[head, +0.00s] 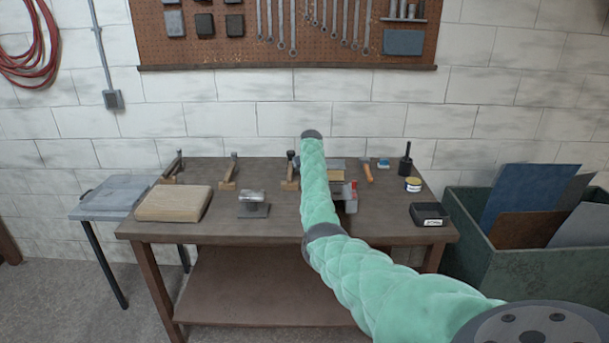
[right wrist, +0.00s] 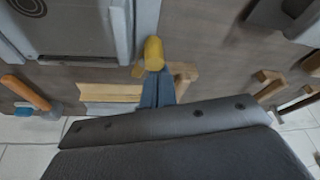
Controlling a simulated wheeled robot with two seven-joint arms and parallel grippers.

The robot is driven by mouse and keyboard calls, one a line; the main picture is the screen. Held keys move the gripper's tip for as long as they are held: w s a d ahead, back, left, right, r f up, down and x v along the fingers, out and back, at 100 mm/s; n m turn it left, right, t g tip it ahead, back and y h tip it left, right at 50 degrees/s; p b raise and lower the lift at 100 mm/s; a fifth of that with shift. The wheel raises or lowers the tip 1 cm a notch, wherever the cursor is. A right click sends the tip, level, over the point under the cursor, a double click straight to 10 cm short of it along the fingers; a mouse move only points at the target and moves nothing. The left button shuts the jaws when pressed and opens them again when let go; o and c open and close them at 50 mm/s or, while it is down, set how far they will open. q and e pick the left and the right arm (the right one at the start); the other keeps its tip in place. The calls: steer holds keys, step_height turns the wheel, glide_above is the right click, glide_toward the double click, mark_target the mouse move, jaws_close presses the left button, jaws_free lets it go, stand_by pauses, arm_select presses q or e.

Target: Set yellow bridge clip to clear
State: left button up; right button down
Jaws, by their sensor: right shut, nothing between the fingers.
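A small yellow rounded piece (right wrist: 153,52), which looks like the bridge clip, shows in the right wrist view beside the grey metal fixture (right wrist: 70,30). My right gripper (right wrist: 157,85) is shut and empty, with its blue-grey fingers pointing at the yellow piece. The fingertips are at or very close to it; I cannot tell whether they touch. The clip's setting cannot be read. In the head view my green-sleeved right arm hides the gripper and the clip, and only part of the fixture (head: 351,195) shows. My left gripper is not in view.
A hammer (head: 367,173) lies right of the fixture; a wooden clamp (head: 290,183) stands left of it. A metal piece (head: 253,203), a wooden board (head: 174,203) and a black tray (head: 428,214) are on the bench (head: 230,228).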

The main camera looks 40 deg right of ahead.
steer(key=shift+d+b, duration=0.3)
steer(key=shift+d, duration=0.2)
steer(key=shift+w+d, duration=0.25)
